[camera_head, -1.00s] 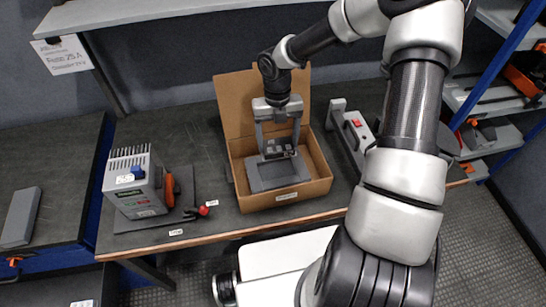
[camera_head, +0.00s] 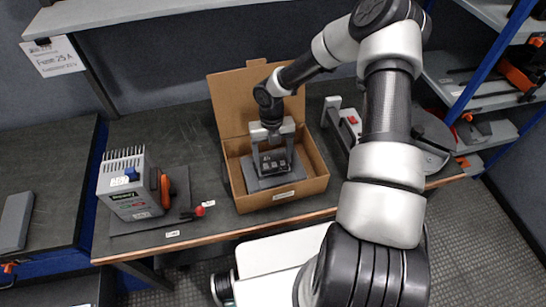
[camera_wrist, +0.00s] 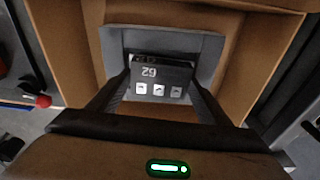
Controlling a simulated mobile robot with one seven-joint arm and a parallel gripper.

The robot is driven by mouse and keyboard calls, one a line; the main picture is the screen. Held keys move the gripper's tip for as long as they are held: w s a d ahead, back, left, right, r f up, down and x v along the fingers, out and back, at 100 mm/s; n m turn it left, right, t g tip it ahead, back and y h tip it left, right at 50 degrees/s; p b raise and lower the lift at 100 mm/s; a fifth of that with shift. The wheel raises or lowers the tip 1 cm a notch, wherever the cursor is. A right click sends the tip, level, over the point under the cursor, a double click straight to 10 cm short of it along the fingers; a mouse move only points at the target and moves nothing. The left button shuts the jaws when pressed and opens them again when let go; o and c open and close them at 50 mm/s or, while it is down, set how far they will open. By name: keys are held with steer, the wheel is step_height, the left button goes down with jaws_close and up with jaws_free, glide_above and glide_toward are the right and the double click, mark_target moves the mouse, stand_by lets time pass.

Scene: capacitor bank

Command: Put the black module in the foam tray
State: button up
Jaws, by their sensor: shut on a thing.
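The black module (camera_head: 274,162) is between the fingers of my gripper (camera_head: 275,150), which is shut on it. In the wrist view the module (camera_wrist: 160,80) shows white markings and several pale squares, with a finger on each side. The grey foam tray (camera_head: 270,183) lies inside an open cardboard box. In the wrist view the tray's rim (camera_wrist: 210,42) surrounds the module on the far side and both sides. The module is over or within the tray; I cannot tell whether it touches the bottom.
The cardboard box (camera_head: 318,180) stands on the dark workbench with its back flap raised. A grey device (camera_head: 130,190) and a red-tipped item (camera_head: 199,211) are to the left. A grey machine with a red switch (camera_head: 350,122) stands close on the right.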

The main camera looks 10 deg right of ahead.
mark_target(272, 157)
steer(key=shift+f+b, duration=0.35)
steer(key=shift+f, duration=0.15)
steer(key=shift+f, duration=0.1)
steer(key=o, duration=1.3)
steer(key=r, duration=0.4)
steer(key=w+r+p, duration=0.1)
steer(key=r, duration=0.8)
steer(key=shift+w+r, duration=0.1)
steer(key=shift+w, duration=0.15)
